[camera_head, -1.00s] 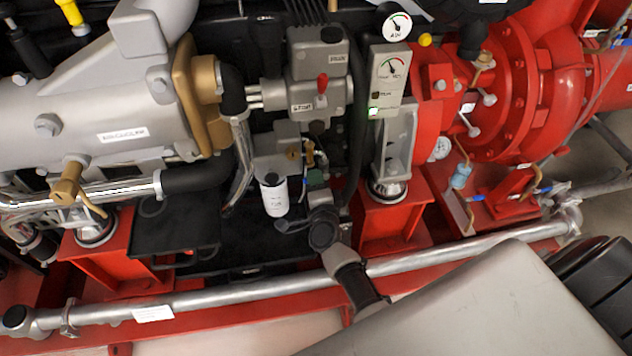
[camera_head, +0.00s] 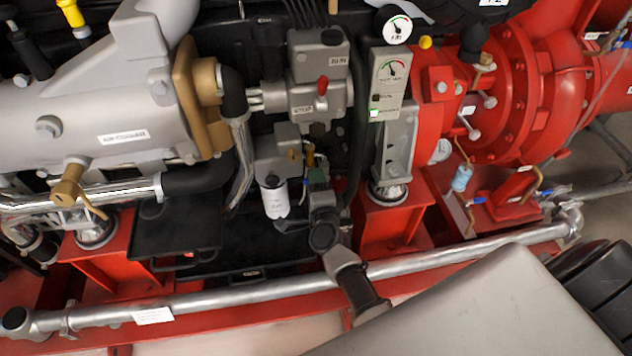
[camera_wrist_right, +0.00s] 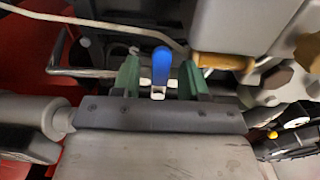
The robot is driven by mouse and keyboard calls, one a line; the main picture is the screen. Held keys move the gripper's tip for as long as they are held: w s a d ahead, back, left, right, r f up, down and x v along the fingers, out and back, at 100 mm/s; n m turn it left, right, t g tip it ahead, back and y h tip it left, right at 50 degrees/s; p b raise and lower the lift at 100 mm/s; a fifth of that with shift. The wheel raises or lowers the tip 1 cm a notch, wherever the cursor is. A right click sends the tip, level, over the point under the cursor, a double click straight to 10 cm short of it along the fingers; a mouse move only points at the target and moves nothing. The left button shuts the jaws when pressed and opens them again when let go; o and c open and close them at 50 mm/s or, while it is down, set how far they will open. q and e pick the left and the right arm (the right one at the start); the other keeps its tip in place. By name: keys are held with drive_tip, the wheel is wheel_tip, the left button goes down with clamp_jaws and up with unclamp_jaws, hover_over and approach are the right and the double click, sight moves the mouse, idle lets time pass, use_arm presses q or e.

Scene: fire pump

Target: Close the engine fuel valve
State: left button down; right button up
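The fuel valve shows in the right wrist view as a blue lever (camera_wrist_right: 161,66) with a pale metal base. My right gripper (camera_wrist_right: 160,80) has its two green fingers on either side of this lever, with a gap on both sides, so it is open and not shut on it. In the head view my right gripper (camera_head: 318,178) is small, just right of the white filter (camera_head: 275,198) and below brass fittings (camera_head: 309,155). My left gripper is not in view.
A grey housing and a brass fitting (camera_wrist_right: 222,62) are close right of the fingers in the wrist view. A bent metal rod (camera_wrist_right: 80,72) is at their left. In the head view, a red pedestal (camera_head: 388,225) and silver pipe (camera_head: 450,252) are near my right arm.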

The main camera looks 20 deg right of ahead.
drive_tip(key=v, duration=1)
drive_tip(key=shift+s, duration=0.4)
drive_tip(key=shift+a, duration=0.1)
drive_tip(key=s+a+f+n+g+y+p, duration=0.1)
drive_tip(key=s+a+f+n+g+y, duration=0.15)
drive_tip(key=s+f+n, duration=0.4)
drive_tip(key=s+a+f+n+g+y+p, duration=0.1)
drive_tip(key=s+f+n+g+y, duration=0.15)
drive_tip(key=f, duration=0.65)
drive_tip(key=s+a+f+n+g+y+p, duration=0.1)
drive_tip(key=s+a+f+n+g, duration=0.15)
drive_tip(key=s+f+n, duration=0.4)
drive_tip(key=s+d+f+n+g, duration=0.2)
drive_tip(key=s+d+f+g, duration=0.1)
drive_tip(key=s, duration=0.4)
drive_tip(key=s+d+f+n+g+h+p, duration=0.1)
drive_tip(key=s+d+f+n+g, duration=0.1)
drive_tip(key=s+f, duration=0.3)
drive_tip(key=s+d+f+n+g+p, duration=0.1)
drive_tip(key=s+d+f+n+g, duration=0.2)
drive_tip(key=s, duration=0.6)
drive_tip(key=shift+d+f+n+g, duration=0.35)
drive_tip(key=shift+f+n+g, duration=0.1)
drive_tip(key=shift+f+n, duration=0.2)
drive_tip(key=shift+w, duration=0.1)
